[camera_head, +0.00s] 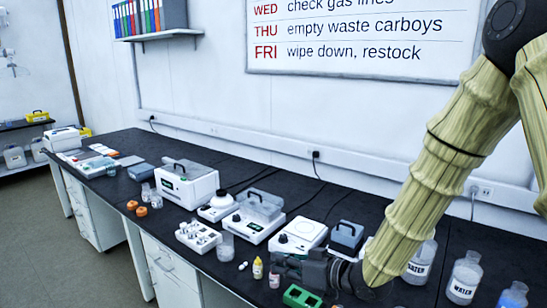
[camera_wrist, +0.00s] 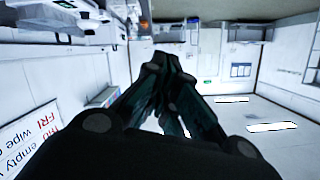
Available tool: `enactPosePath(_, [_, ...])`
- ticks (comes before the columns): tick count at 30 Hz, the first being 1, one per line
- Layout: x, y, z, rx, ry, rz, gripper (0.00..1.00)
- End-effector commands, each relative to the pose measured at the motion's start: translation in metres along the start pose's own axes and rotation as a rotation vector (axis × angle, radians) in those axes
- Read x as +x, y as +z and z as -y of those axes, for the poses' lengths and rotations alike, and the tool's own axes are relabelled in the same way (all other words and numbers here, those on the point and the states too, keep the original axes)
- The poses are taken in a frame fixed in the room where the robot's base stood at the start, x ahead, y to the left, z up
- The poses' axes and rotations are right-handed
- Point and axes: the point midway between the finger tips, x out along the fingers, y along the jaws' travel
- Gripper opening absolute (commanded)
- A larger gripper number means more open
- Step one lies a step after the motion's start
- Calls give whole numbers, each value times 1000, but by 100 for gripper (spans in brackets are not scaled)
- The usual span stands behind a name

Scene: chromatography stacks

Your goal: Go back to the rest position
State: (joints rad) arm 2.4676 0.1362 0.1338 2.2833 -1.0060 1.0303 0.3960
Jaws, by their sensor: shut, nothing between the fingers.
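My gripper (camera_head: 284,268) is at the lower right of the head view, low over the front part of the black bench, with my arm reaching down from the upper right. In the wrist view my gripper (camera_wrist: 155,72) has its dark fingers together at the tips, with nothing between them. Whether the gripper touches anything on the bench is hard to tell.
The black bench (camera_head: 350,205) carries a white hotplate (camera_head: 299,236), a green rack (camera_head: 301,297), small vials (camera_head: 257,268), a white block with cups (camera_head: 198,237) and water bottles (camera_head: 463,278) close around my forearm. A whiteboard (camera_head: 365,35) hangs behind. Open floor (camera_head: 50,240) lies left.

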Motion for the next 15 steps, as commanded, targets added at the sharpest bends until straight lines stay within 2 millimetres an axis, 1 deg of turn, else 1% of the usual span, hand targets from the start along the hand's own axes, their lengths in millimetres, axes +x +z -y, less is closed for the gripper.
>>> enactPosePath(1, [-1, 9, -5, 14, 15, 9, 0])
enactPosePath(5, [-3, 32, -15, 46, 57, 34, 0])
enactPosePath(10, [-5, 71, -30, 96, 121, 84, 0])
enactPosePath(11, [-6, 79, -32, 106, 134, 96, 0])
enactPosePath(14, [-10, 114, -42, 148, 188, 144, 0])
enactPosePath(15, [-13, 131, -46, 167, 214, 168, 0])
